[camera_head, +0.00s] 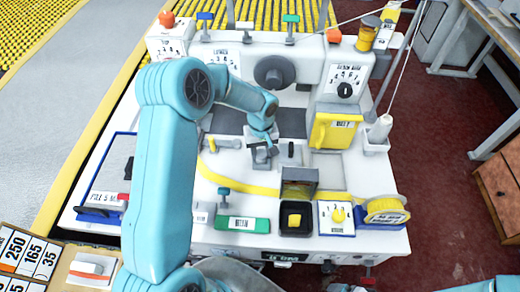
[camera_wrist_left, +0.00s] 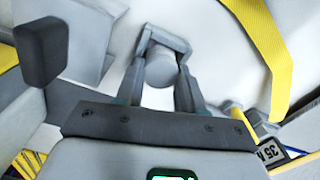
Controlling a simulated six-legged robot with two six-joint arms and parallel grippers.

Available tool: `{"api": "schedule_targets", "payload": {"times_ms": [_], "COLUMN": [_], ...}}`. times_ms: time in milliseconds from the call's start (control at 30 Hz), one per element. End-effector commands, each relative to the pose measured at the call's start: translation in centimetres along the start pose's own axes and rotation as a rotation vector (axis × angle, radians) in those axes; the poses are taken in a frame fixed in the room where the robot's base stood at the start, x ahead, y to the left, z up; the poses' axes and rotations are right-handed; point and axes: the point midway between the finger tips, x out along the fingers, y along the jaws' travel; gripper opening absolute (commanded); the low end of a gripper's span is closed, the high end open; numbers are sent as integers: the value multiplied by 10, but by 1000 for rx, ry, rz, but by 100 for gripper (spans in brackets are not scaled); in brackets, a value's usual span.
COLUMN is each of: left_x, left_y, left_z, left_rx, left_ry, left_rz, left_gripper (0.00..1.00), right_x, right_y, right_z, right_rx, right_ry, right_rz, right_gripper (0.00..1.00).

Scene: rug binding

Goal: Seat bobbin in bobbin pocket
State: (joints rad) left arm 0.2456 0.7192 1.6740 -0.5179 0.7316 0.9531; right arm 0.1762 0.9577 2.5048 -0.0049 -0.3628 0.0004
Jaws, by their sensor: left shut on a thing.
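My left gripper (camera_head: 262,158) is low over the white machine bed, in front of the needle area. In the left wrist view its fingers (camera_wrist_left: 165,50) are shut on a pale grey round piece, which looks like the bobbin (camera_wrist_left: 158,72). In the head view the fingers hide most of it. A small open compartment (camera_head: 299,180) with a grey flap and yellow inside lies to the right of the gripper. A black square holder (camera_head: 294,230) with a yellow middle sits in front of it. I cannot tell which of these is the bobbin pocket.
A green block (camera_head: 242,224), a dial plate (camera_head: 337,218) and a yellow tape roll (camera_head: 385,206) line the front edge. A yellow strip (camera_head: 235,184) curves across the bed. A yellow door (camera_head: 335,132) and a white thread cone (camera_head: 379,130) stand at the right.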

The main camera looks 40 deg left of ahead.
Motion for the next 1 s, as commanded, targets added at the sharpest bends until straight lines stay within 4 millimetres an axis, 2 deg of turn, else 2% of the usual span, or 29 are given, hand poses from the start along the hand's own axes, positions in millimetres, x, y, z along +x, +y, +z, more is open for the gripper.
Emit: {"api": "schedule_targets", "payload": {"times_ms": [333,367,400,433,667,800,833,1000], "left_x": [4,2,2,2,2,-6,-7,-43], "left_y": [2,2,2,2,2,2,2,2], "left_z": [-1,-1,-1,-2,-2,-3,-4,-5], "left_rx": [0,0,0,0,0,0,0,0], "left_ry": [1,1,1,1,1,1,4,8], "left_rz": [0,0,0,0,0,0,2,4], "left_gripper": [4,48,61,63,63,63,63,63], "right_x": [5,4,3,3,3,-5,-1,8], "right_y": [2,1,1,1,1,-2,0,3], "right_z": [0,0,0,0,0,0,0,0], "right_rx": [0,0,0,0,0,0,0,0], "right_ry": [1,0,0,0,1,0,1,0], "right_rz": [0,0,0,0,0,0,0,0], "right_gripper": [90,90,90,90,90,90,90,90]}}
